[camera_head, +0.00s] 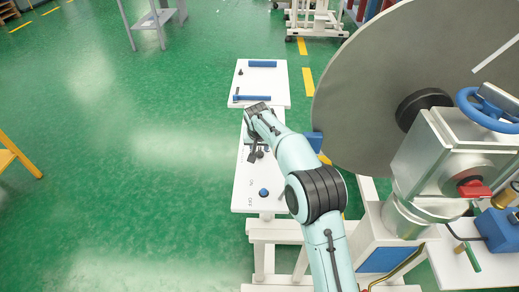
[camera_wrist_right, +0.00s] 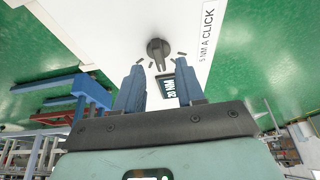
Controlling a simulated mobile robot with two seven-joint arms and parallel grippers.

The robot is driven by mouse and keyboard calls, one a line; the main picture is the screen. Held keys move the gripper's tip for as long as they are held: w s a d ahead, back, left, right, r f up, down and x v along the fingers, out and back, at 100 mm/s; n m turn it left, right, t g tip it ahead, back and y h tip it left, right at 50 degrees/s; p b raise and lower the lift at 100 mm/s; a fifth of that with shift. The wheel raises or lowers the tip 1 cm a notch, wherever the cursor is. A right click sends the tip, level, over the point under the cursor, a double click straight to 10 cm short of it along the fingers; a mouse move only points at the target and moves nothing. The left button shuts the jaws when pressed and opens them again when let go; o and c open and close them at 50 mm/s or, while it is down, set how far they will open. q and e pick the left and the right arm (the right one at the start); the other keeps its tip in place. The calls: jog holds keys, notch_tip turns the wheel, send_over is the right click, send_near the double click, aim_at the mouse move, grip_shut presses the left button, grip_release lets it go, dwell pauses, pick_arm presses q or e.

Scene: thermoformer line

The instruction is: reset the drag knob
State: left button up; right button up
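A dark grey round knob (camera_wrist_right: 158,49) with a pointer stands on a white panel in the right wrist view. The pointer is directed down towards my gripper, and short dark marks surround the knob. I cannot tell for sure that it is the drag knob. My right gripper (camera_wrist_right: 160,68) is open, its two blue fingers apart on either side of the line to the knob. Nothing is held between them. In the head view the right gripper (camera_head: 254,154) is over the white panel (camera_head: 240,193), and hides part of it. My left gripper is not in view.
A small dark display (camera_wrist_right: 169,92) and a "5 NM A CLICK" label (camera_wrist_right: 207,34) are on the panel. A blue knob (camera_head: 263,193) sits by ON/OFF lettering. A large grey disc (camera_head: 365,80) and a blue handwheel (camera_head: 488,110) stand right. Green floor lies open left.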

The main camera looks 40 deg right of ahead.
aim_at(260, 153)
jog(key=shift+x, duration=1.3)
grip_shut()
jog(key=shift+n, duration=0.3)
jog(key=n+y+p, duration=0.1)
jog(key=n, duration=0.2)
jog(key=shift+s+d+t+p, duration=0.1)
jog(key=shift+s+t+p, duration=0.05)
jog(key=shift+t+p, duration=0.15)
jog(key=shift+f+n+y+p, duration=0.1)
jog(key=shift+n+y+p, duration=0.4)
jog(key=shift+n, duration=0.6)
jog(key=shift+f, duration=0.1)
